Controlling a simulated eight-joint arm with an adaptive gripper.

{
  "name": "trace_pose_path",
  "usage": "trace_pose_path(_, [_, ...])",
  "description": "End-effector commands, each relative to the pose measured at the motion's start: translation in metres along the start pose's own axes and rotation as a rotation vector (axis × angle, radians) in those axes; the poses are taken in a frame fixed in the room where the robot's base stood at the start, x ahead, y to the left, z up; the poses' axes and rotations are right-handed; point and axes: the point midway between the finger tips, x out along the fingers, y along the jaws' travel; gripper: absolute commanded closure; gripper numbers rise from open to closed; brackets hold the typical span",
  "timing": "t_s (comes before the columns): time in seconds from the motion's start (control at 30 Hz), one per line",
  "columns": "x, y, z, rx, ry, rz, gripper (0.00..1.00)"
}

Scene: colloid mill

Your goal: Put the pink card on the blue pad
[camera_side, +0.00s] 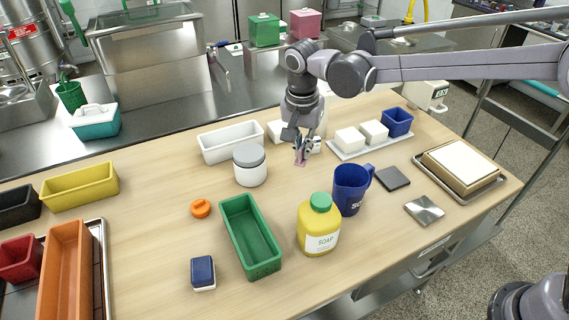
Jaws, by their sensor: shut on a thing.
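My gripper (301,149) is over the middle of the wooden table, pointing down, shut on the small pink card (300,160). The card sticks out below the fingertips; its upper part is hidden between them. I cannot tell whether its lower edge touches the table. A small block with a dark blue top and white base (203,271) sits at the front left of the table; it is the nearest match to a blue pad. My gripper is well behind it and to its right.
Between them stand a green tray (234,203), a white jar with grey lid (250,170) and an orange knob (201,208). A yellow soap bottle (319,232) and a blue mug (348,188) stand in front of my gripper.

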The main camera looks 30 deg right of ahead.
Motion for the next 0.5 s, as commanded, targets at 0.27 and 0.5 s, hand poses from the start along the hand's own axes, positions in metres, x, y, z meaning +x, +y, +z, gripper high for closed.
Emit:
trace_pose_path(0.27, [-0.032,-0.05,0.113,-0.515,0.004,-0.074,1.0])
trace_pose_path(0.5, [-0.048,-0.064,0.168,-0.765,0.012,-0.11,1.0])
